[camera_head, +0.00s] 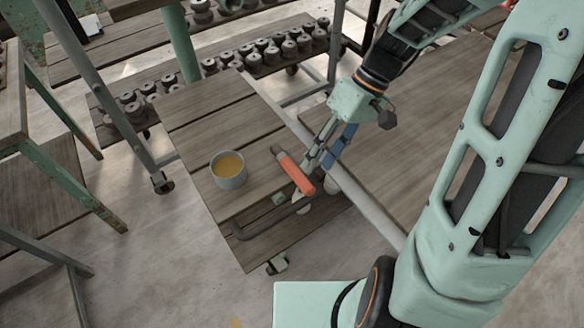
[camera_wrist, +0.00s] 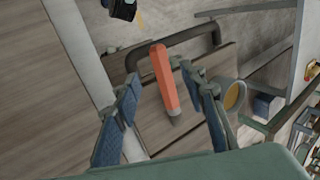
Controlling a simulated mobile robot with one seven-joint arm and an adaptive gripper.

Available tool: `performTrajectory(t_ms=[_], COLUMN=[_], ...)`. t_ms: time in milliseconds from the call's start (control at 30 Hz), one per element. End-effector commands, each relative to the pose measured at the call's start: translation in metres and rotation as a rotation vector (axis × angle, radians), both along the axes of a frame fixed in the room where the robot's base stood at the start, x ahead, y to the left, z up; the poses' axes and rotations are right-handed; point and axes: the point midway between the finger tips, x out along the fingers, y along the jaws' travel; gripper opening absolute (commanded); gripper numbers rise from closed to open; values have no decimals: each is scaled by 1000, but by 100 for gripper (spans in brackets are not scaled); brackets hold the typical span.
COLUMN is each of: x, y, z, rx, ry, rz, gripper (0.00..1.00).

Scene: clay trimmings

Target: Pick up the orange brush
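The orange brush (camera_head: 295,172) lies on the wooden top of a small cart, near its right edge, with its dark end toward the cup. My gripper (camera_head: 318,166) is just to the right of the brush, pointing down, with its blue-padded fingers apart. In the wrist view the brush (camera_wrist: 163,78) shows between the two spread fingers of my gripper (camera_wrist: 166,88), nearer the right finger. Nothing is held. I cannot tell how high the fingertips are above the cart top.
A grey cup with yellow-brown contents (camera_head: 229,169) stands on the cart top (camera_head: 215,118) left of the brush. A dark curved handle (camera_head: 272,222) runs along the cart's front edge. A wooden table (camera_head: 420,115) is on the right. Shelves with several grey spools (camera_head: 270,52) stand behind.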

Motion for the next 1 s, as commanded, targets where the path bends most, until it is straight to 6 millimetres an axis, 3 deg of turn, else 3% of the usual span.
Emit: performTrajectory(t_ms=[400, 700, 1000], x=[-17, -18, -18], y=[20, 23, 22], z=[-42, -47, -47], rx=[0, -1, -1], ry=[2, 0, 0], rz=[-1, -2, -2], gripper=[39, 39, 7])
